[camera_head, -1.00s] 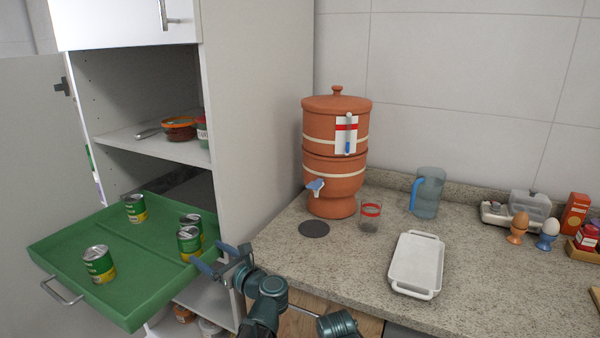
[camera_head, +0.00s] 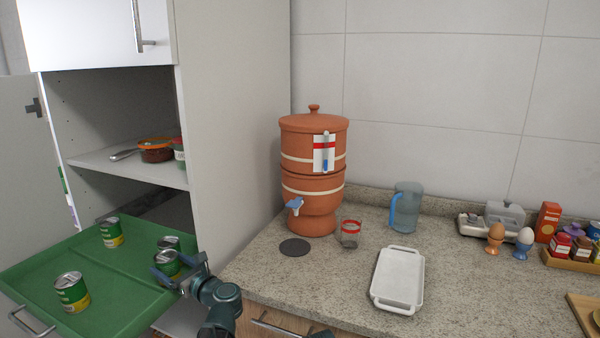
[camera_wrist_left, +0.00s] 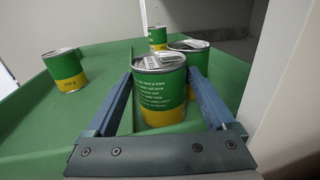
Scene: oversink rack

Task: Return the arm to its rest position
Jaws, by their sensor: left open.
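My left gripper (camera_head: 180,270) is open at the right edge of the green tray drawer (camera_head: 115,318), beside the front one of two close-set cans. That green-and-yellow can (camera_head: 166,263) stands upright in the tray. In the left wrist view it (camera_wrist_left: 160,85) shows between the two spread fingers (camera_wrist_left: 163,95); whether either finger touches it I cannot tell. Another can (camera_head: 169,242) stands just behind it and is partly hidden. My right gripper is not in view.
More cans stand in the tray at the back left (camera_head: 110,232) and front left (camera_head: 72,292). The tall cabinet side (camera_head: 235,120) rises beside my left gripper. On the counter (camera_head: 470,300) are a clay water filter (camera_head: 312,190), a glass (camera_head: 350,235), a blue-handled jug (camera_head: 405,210) and a white dish (camera_head: 398,278).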

